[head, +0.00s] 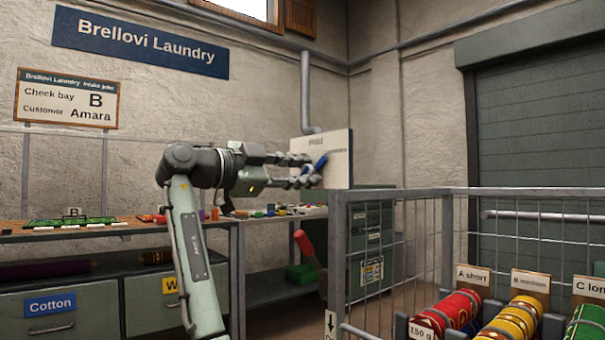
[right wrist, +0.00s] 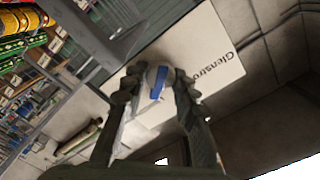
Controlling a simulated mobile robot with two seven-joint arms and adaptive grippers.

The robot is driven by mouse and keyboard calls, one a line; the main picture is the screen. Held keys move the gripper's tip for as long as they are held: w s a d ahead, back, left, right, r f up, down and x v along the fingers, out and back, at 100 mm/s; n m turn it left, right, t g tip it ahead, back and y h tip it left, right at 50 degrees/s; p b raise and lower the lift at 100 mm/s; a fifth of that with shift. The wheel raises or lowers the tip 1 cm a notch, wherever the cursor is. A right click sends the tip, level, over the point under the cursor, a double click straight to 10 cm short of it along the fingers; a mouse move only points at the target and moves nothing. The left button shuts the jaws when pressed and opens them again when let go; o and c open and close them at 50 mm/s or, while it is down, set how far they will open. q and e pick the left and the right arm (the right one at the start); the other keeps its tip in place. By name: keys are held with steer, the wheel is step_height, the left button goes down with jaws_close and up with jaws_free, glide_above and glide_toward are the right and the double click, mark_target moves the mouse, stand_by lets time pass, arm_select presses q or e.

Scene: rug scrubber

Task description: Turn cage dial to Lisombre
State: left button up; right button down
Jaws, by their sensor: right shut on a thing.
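The cage dial (head: 321,162) is a blue and grey knob on a white panel (head: 339,152) at the cage's near corner post. In the right wrist view the dial (right wrist: 157,82) sits between my fingertips, its blue bar slanted. My right gripper (head: 311,171) is shut on the dial, reaching in from the left. The fingers stand on either side of it. The word beginning "Glenstro" shows on the panel (right wrist: 212,70) in the wrist view; its end is cut off or unclear. I cannot read "Lisombre" in either view. My left gripper is not in view.
The wire cage (head: 450,192) fills the right foreground, with red, yellow and green rolls (head: 512,322) in labelled slots. A workbench (head: 130,232) with small items and drawers runs along the left wall. A red-handled tool (head: 304,243) stands near the cage.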

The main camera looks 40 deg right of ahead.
steer(key=c, duration=1.2)
jaws_free()
steer(key=shift+a, duration=0.15)
steer(key=a, duration=0.8)
steer(key=s+a, duration=0.1)
steer(key=a, duration=0.2)
steer(key=shift+a, duration=0.4)
